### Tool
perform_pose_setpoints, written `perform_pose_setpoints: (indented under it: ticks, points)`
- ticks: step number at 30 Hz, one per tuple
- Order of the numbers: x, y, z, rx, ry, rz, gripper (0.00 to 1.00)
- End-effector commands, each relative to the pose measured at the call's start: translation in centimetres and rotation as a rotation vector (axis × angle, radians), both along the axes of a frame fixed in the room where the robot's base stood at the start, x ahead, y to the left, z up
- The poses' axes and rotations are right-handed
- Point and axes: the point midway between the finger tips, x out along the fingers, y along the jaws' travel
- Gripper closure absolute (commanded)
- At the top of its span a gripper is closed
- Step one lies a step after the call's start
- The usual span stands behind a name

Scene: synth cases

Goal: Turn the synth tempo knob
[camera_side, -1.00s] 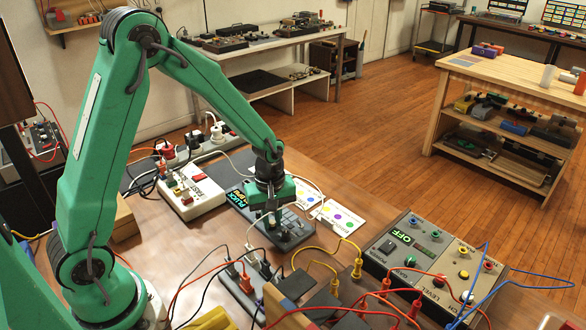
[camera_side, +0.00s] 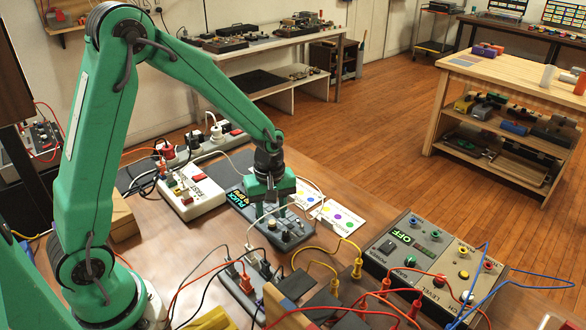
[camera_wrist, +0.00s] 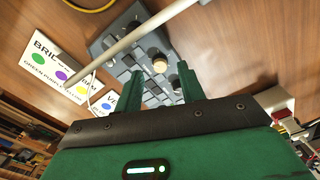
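The synth (camera_side: 291,240) is a dark grey box with a lit "PLUCK" display, standing on the wooden table; it also shows in the wrist view (camera_wrist: 108,45). Its panel has keys and several dark knobs. One knob with a cream top (camera_wrist: 160,63) stands out in the wrist view; no label on it is readable. My gripper (camera_side: 268,205) is above the synth. Its two green fingers (camera_wrist: 161,70) are apart and empty, with the cream-topped knob just beyond and between their tips. I see no contact with the knob.
A white cable (camera_wrist: 130,40) crosses over the synth. Cards with coloured dots (camera_side: 338,216) lie behind it. A white box (camera_side: 192,196) stands to the left, a grey control box (camera_side: 405,262) to the right. A power strip (camera_side: 243,284) with several cables is in front.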

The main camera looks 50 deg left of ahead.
Motion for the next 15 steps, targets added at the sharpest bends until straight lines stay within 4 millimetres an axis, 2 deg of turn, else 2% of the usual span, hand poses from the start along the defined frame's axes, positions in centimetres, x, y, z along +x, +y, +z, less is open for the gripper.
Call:
perform_pose_setpoints:
  ticks: [9,15]
  points:
    - [0.1,0.0,4.0,0.0,-0.003,0.0,0.61]
    - [0.0,0.0,5.3,0.001,-0.001,0.0,0.61]
